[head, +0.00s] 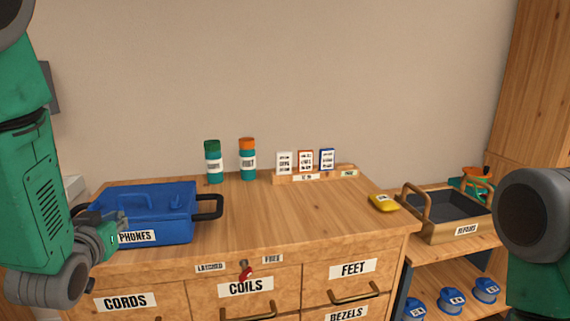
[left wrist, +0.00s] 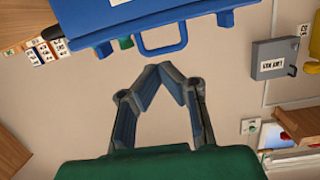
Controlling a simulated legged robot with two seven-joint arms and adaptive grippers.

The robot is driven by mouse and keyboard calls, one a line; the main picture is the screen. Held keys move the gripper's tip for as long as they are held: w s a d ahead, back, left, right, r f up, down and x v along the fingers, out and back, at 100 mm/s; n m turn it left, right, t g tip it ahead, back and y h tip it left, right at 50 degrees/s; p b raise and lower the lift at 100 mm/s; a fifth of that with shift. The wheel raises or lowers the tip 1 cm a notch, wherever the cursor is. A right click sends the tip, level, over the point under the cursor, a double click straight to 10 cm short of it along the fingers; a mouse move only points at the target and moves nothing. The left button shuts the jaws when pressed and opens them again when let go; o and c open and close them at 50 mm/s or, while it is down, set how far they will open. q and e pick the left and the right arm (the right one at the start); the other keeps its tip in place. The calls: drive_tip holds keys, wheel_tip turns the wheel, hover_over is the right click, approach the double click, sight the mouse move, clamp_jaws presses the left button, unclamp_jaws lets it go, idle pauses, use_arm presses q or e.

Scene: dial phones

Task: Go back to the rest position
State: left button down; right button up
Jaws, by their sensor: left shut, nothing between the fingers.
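My left gripper (head: 112,228) is in front of the left end of the blue PHONES case (head: 165,205) in the head view and overlaps it in the picture; I cannot tell whether they touch. In the left wrist view the fingertips of my left gripper (left wrist: 164,72) meet with nothing between them.
The wooden counter (head: 280,215) is clear in the middle. Two bottles, green-capped (head: 213,162) and orange-capped (head: 248,160), and a card rack (head: 310,176) stand at the back. A yellow item (head: 384,203) lies near the right edge. A REPAIRS tray (head: 440,231) stands at right.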

use_arm(q)
drive_tip(key=s+d+f+m+g+h, duration=0.1)
drive_tip(key=s+d+f+g, duration=0.1)
drive_tip(key=s+f, duration=0.35)
drive_tip(key=s+d+f+g, duration=0.1)
drive_tip(key=s+f+g, duration=0.15)
drive_tip(key=f, duration=0.65)
drive_tip(key=s+d+f+m+g+h, duration=0.1)
drive_tip(key=s+d+f+g, duration=0.2)
drive_tip(key=f, duration=0.5)
drive_tip(key=s+d+f+g, duration=0.1)
drive_tip(key=s+f+g, duration=0.1)
drive_tip(key=s+f, duration=0.2)
drive_tip(key=s+d+f+g+h, duration=0.1)
drive_tip(key=s+f, duration=0.3)
drive_tip(key=s, duration=0.6)
drive_tip(key=s+d+f+m+g+h, duration=0.1)
drive_tip(key=s+d+f+g, duration=0.1)
drive_tip(key=s, duration=0.6)
drive_tip(key=shift+d+f+g+p, duration=0.25)
drive_tip(key=shift+f+g+p, duration=0.05)
drive_tip(key=shift+f+g, duration=0.7)
drive_tip(key=shift+r, duration=0.1)
